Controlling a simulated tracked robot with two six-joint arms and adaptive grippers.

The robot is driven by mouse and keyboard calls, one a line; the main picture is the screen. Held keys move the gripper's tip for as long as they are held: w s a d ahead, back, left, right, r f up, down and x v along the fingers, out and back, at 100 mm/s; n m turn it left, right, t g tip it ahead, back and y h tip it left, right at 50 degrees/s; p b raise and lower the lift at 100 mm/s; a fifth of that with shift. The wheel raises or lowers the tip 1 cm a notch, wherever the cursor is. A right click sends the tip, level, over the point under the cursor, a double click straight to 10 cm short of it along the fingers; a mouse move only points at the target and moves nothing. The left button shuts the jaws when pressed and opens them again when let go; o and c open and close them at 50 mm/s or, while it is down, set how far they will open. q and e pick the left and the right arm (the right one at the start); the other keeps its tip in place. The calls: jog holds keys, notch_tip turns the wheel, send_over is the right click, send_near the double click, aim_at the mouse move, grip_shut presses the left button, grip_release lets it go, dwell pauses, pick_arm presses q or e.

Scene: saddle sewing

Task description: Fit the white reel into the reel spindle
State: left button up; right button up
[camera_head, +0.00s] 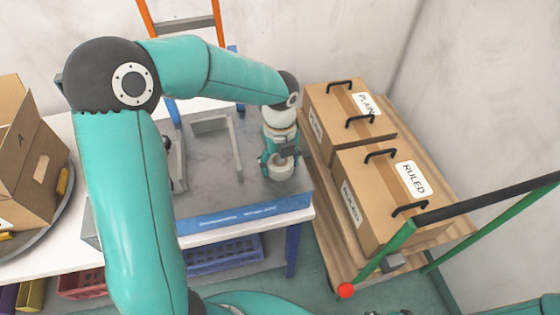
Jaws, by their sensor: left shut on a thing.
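My left arm reaches in from the left and bends down over the grey worktop (215,195). My left gripper (279,164) points down near the right end of the worktop. I cannot make out the reel spindle for certain; a small dark and grey fixture (178,160) is partly hidden behind my left arm. My right gripper is not in view.
A grey upright frame (237,150) stands left of my gripper. Boxes labelled PLAIN (330,115) and RULED (375,205) sit on a wooden pallet (450,215) at the right. An open carton (35,170) is at far left, and blue (225,253) and red crates (80,284) are below.

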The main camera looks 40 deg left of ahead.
pick_arm(q)
jog(key=o, duration=1.3)
notch_tip(320, 180, up, 12)
jog(key=shift+f, duration=0.1)
